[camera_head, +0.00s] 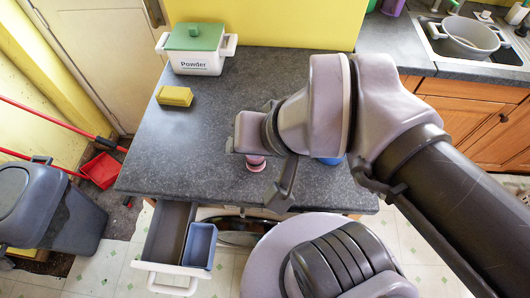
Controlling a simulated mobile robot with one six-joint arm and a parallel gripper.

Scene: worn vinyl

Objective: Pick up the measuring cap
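A small pink, round, cap-like object (256,164) stands on the dark grey worktop (190,150), near its front edge. It may be the measuring cap, but my arm hides its upper part. A blue object (330,161) shows only as a sliver under my arm, so I cannot tell what it is. My gripper (262,158) is over the worktop, directly above and beside the pink object. One dark finger points down at its right. The other finger is not clear, and I see no grip on anything.
A white "Powder" tub (196,62) with a green lid and a yellow sponge (175,96) are at the back left. A drawer (165,235) with a blue insert (200,245) stands open below the front edge. A grey bin (50,215) is at left. The left worktop is clear.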

